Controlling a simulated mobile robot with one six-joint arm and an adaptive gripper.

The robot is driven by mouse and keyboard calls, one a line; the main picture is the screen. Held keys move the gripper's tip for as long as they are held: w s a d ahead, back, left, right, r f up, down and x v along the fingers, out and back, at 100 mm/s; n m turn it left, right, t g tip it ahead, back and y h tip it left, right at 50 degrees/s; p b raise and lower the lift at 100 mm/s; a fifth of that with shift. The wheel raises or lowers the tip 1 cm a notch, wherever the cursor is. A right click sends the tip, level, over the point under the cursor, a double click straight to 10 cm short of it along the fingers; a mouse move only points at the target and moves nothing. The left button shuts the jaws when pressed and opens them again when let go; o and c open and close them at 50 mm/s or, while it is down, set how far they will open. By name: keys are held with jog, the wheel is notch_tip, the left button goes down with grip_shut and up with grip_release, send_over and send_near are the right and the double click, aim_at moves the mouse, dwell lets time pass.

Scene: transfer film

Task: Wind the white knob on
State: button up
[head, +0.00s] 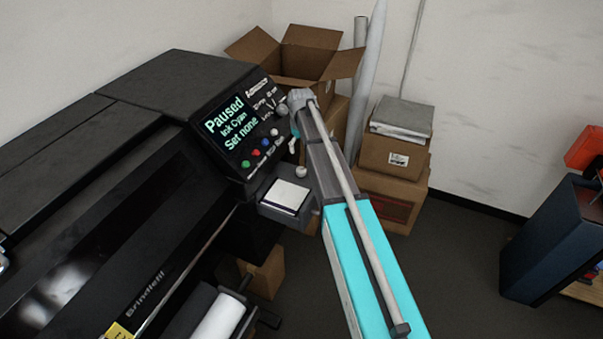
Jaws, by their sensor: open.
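The printer's control panel (235,125) is in the head view, left of centre. Its lit screen reads "Paused", "Ink Cyan", "Set none". Under the screen runs a slanted row of small round knobs: green (245,163), red (255,153), blue (265,143) and the white knob (274,132) at the upper right end. My gripper (293,146) is open and just right of the white knob, with a small gap in the picture. Its depth from the panel is hard to tell. My arm partly hides the gripper.
Below the panel, a small grey tray (264,206) juts out with a white pad and a pale round knob (301,171). An open cardboard box (305,60) and stacked boxes (392,155) stand behind. A dark blue bin (548,240) stands right. Floor between is clear.

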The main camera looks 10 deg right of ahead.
aim_at(301, 169)
jog(key=shift+f+b, duration=5.55)
jog(key=shift+f, duration=0.25)
jog(key=c, duration=1)
jog(key=shift+d, duration=0.15)
jog(key=shift+c, duration=0.7)
jog(key=shift+m, duration=0.3)
jog(key=shift+m, duration=2.6)
